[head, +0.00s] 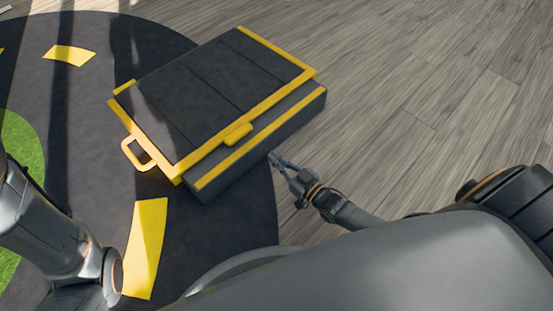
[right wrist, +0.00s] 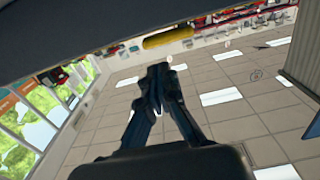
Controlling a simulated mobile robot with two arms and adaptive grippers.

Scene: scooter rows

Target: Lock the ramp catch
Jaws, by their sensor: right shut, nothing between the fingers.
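The ramp (head: 190,95) is a dark grey, boxy folding piece with yellow edge strips, lying on a dark mat. A small yellow catch (head: 238,132) sits at the middle of its near right edge. A yellow loop handle (head: 136,154) sticks out at its left corner. My right gripper (head: 273,156) is shut and empty, beside the ramp's near right side and apart from the catch. Its closed fingers also show in the right wrist view (right wrist: 159,72). My left arm shows at the lower left, but its gripper is out of view.
The dark round mat (head: 235,225) bears yellow dashes (head: 145,245) and a green patch (head: 25,150). The grey plank floor (head: 430,85) to the right is clear. The right wrist view shows a tiled surface with bright panels and a yellow rounded thing (right wrist: 168,38) I cannot identify.

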